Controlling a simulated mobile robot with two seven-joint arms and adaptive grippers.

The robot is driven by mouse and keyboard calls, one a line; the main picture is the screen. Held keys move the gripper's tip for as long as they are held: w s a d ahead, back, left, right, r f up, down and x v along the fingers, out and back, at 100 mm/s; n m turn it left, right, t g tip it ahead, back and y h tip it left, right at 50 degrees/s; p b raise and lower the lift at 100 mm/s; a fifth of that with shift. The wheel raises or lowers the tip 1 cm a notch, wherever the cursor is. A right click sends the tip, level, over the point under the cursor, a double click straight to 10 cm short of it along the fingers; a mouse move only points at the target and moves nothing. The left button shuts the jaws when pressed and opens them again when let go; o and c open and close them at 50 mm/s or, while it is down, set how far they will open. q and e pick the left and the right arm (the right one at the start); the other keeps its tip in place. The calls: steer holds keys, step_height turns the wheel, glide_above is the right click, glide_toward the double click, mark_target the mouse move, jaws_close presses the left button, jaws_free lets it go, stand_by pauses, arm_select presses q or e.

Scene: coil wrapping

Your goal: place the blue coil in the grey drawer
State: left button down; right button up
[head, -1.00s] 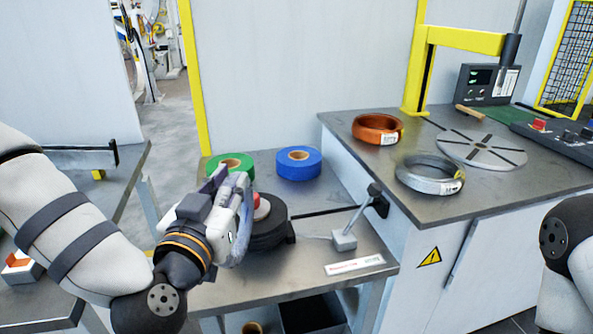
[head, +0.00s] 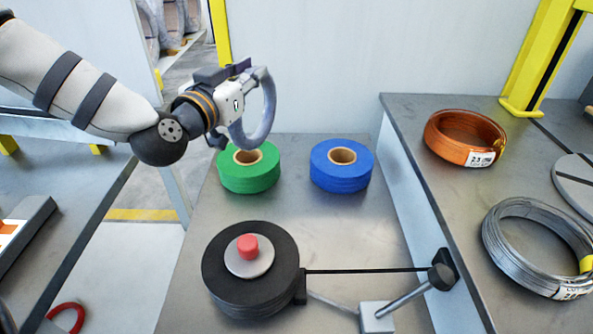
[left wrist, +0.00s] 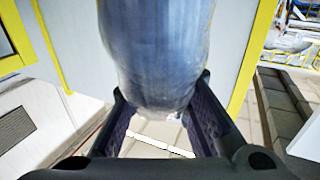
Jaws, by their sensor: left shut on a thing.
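The blue coil (head: 262,112), a dull blue-grey ring, hangs upright in my left gripper (head: 232,122) above and behind the green roll. In the left wrist view the blue coil (left wrist: 155,45) fills the upper middle, with the two fingers of my left gripper (left wrist: 162,100) shut on its lower part. It is clear of the table. I cannot make out a grey drawer in either view now. My right gripper is not in view.
A green roll (head: 248,180) and a blue roll (head: 341,178) stand on the middle table, behind a black strap dispenser (head: 250,295). A copper coil (head: 462,135) and a silver coil (head: 530,250) lie on the right bench. A dark table (head: 70,185) is at left.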

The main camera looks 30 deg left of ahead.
mark_target(263, 82)
arm_select(q)
steer(key=a, duration=0.4)
steer(key=w+d+f, duration=0.2)
steer(key=w, duration=0.1)
steer(key=w+d+f, duration=0.1)
steer(key=w, duration=0.1)
steer(key=shift+w+d+f, duration=0.1)
steer(key=shift+d+f, duration=0.1)
steer(key=shift+f, duration=0.05)
steer(key=w+d+f+b, duration=0.4)
steer(key=w+f, duration=0.2)
steer(key=f, duration=0.3)
steer(key=shift+f, duration=0.4)
steer(key=c, duration=1.5)
jaws_free()
steer(key=shift+w+f, duration=0.1)
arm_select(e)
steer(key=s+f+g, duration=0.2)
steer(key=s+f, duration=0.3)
